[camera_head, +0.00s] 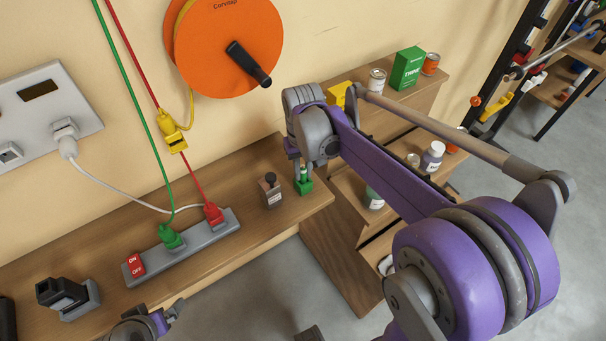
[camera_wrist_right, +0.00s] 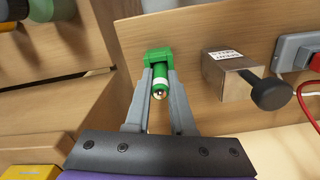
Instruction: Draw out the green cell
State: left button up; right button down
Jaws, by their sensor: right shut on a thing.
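The green cell (camera_wrist_right: 160,82), with a white band and a metal tip, stands in a green holder (camera_head: 304,186) at the right end of the wooden shelf. The holder also shows in the right wrist view (camera_wrist_right: 157,57). My right gripper (camera_wrist_right: 160,85) has its two grey fingers on either side of the cell, shut on it. In the head view my right gripper (camera_head: 301,165) reaches down over the holder and hides part of the cell. The cell's lower end is hidden in the holder. My left gripper (camera_head: 165,318) is partly in view at the bottom edge; its jaw state is unclear.
A small metal block with a dark knob (camera_head: 270,190) stands left of the holder. A grey power strip (camera_head: 190,247) with green and red plugs lies further left. Stepped shelves with cans, a green box (camera_head: 407,68) and bottles stand to the right.

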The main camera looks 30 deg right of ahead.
aim_at(303, 166)
pick_arm(q)
jog(key=shift+w+r, duration=0.1)
jog(key=shift+r, duration=0.2)
pick_arm(e)
jog(key=shift+r, duration=0.35)
pick_arm(q)
jog(key=shift+w+r+p, duration=0.3)
jog(key=shift+r+p, duration=0.3)
jog(key=shift+r, duration=0.2)
jog(key=shift+w+r+p, duration=0.3)
jog(key=shift+r+p, duration=0.35)
jog(key=shift+r, duration=0.1)
jog(key=shift+w+r+p, duration=0.3)
jog(key=shift+r+p, duration=0.3)
jog(key=shift+r, duration=0.2)
pick_arm(e)
jog(key=shift+r, duration=3.25)
